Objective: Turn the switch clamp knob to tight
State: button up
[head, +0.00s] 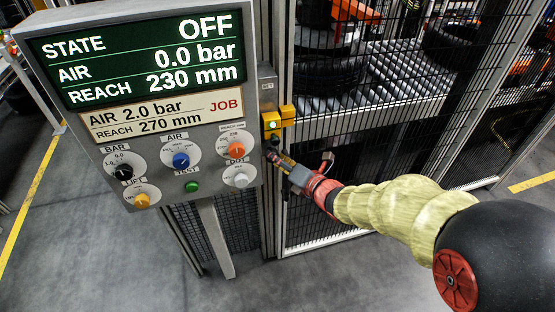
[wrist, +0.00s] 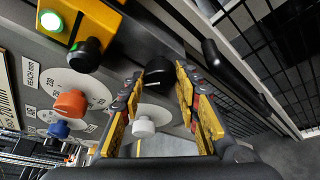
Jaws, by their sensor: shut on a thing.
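My gripper (wrist: 161,76) is shut on a black knob (wrist: 158,72) with a pale line on its face; the fingertips sit on either side of it. I take this to be the clamp knob, but I see no readable label or tight mark beside it. In the head view my gripper (head: 276,157) reaches the post at the right edge of the grey control panel (head: 215,190), just below a yellow switch box (head: 272,124) with a lit green lamp. That box also shows at the upper left of the wrist view (wrist: 98,18), with a separate black round part (wrist: 85,55).
The panel carries a screen (head: 140,58) reading OFF, 0.0 bar, 230 mm, several coloured knobs and a green button (head: 192,186). The white knob (wrist: 144,126) is close to my left finger. A black handle (wrist: 226,68) and mesh fence (head: 400,100) stand to the right.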

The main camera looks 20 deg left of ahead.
jog(key=shift+f+b, duration=0.1)
jog(key=shift+b, duration=0.2)
jog(key=m+y+b, duration=0.1)
jog(key=m+b, duration=0.1)
jog(key=b, duration=0.1)
jog(key=m+y+b, duration=0.1)
jog(key=m+b, duration=0.2)
jog(key=f+m+t+y+b, duration=0.1)
jog(key=m+b, duration=0.1)
jog(key=b, duration=0.1)
jog(key=shift+d+y+b, duration=0.1)
jog(key=shift+y+b, duration=0.2)
jog(key=shift+y, duration=0.1)
jog(key=shift+r+m, duration=0.1)
jog(key=shift+m, duration=0.3)
jog(key=o, duration=0.9)
jog(key=v, duration=1.2)
